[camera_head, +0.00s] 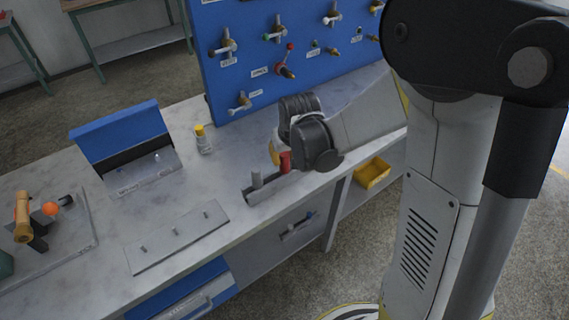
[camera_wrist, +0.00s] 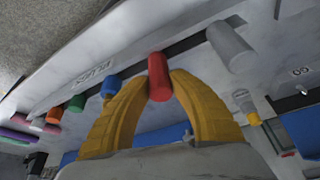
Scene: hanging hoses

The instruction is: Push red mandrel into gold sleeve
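The red mandrel (camera_wrist: 159,78) is a short red cylinder between the curved yellow fingers of my gripper (camera_wrist: 163,80) in the wrist view. The fingers appear to close on it from both sides. In the head view the red mandrel (camera_head: 286,162) shows beside my gripper (camera_head: 277,156), over the right end of the slotted rack (camera_head: 262,192). I cannot tell whether its lower end is in the rack. A gold-brown tubular part (camera_head: 23,231), perhaps the gold sleeve, stands on a fixture at the far left of the bench.
A blue-lidded box (camera_head: 120,135), a yellow-capped bottle (camera_head: 203,138) and a pegged plate (camera_head: 180,236) occupy the bench. A blue pegboard (camera_head: 235,75) rises behind.

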